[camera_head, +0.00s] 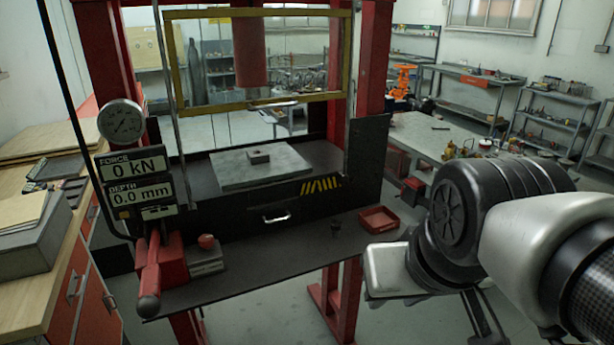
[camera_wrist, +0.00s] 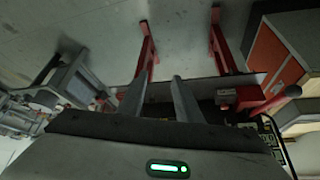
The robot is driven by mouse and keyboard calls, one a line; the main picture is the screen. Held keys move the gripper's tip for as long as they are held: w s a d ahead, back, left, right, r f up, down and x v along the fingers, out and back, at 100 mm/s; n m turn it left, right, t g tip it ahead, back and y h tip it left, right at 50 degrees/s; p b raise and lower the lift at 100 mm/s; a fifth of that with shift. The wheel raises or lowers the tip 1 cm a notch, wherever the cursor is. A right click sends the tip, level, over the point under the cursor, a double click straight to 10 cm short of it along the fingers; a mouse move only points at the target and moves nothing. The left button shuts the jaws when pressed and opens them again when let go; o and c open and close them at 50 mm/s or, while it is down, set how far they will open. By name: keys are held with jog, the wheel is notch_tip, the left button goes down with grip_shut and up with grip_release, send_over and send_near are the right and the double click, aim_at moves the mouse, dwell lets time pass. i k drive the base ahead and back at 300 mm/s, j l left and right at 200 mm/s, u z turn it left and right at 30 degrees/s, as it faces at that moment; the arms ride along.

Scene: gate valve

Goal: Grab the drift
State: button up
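In the head view my arm is at the right, and the gripper is right of the shelf, apart from the drift. Its fingertips are cut off by the lower edge there.
The red tray (camera_head: 379,219) sits at the shelf's right end. A red lever (camera_head: 150,272) and a small red knob (camera_head: 207,242) are at its left. The press window frame (camera_head: 260,105) rises behind, with a steel plate (camera_head: 260,167) inside. The shelf's middle is mostly clear.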

aim_at(335, 224)
jog(key=i+z, duration=0.2)
jog(key=i, duration=0.45)
jog(key=i+j+z, duration=0.25)
jog(key=i, duration=0.35)
